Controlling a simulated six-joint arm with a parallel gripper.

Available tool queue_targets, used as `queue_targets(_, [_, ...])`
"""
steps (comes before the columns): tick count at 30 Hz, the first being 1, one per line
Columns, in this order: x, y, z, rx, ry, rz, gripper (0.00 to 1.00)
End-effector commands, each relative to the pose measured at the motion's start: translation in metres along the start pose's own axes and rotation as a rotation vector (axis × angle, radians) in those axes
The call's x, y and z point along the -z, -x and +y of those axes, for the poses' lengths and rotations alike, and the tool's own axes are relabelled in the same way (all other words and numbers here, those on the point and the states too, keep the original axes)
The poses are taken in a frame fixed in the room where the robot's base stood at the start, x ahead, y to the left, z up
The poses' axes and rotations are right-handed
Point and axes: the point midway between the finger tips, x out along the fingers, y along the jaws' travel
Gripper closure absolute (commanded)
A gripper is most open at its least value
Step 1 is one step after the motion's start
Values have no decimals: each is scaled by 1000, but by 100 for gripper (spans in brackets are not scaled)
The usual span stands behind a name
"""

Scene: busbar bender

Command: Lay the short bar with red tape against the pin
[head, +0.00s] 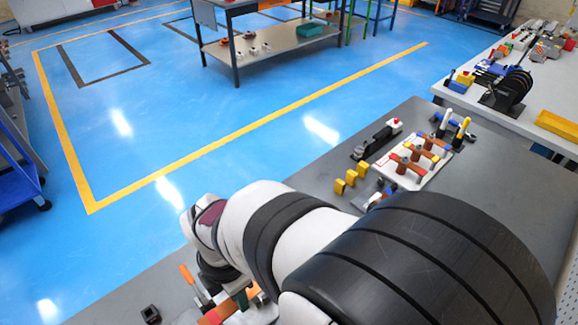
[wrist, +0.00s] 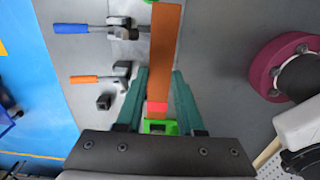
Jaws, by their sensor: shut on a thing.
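A copper-coloured short bar (wrist: 166,50) with red tape (wrist: 157,108) near its lower end runs up the middle of the wrist view. My gripper (wrist: 159,82) has its teal fingers on both sides of the bar and is shut on it. In the head view, part of an orange-brown bar (head: 214,316) shows below my wrist, mostly hidden by my arm. A bender with a blue-handled lever (wrist: 72,29) and an orange-handled lever (wrist: 85,79) lies left of the bar in the wrist view. I cannot make out the pin; the bar covers the middle of this area.
A bright green piece (wrist: 158,127) shows below the tape. A small black block (wrist: 104,101) lies near the orange lever. In the head view, a white rack (head: 412,160) with copper parts and yellow blocks (head: 345,182) stand farther back.

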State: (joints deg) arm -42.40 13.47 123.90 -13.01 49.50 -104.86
Motion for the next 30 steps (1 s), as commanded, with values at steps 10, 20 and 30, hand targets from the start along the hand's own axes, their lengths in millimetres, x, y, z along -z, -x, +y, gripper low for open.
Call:
queue_targets(10, [3,-37,-1,3,16,0,100])
queue_targets(20, [2,-68,15,-1,14,0,100])
queue_targets(30, [3,-82,24,0,12,0,100])
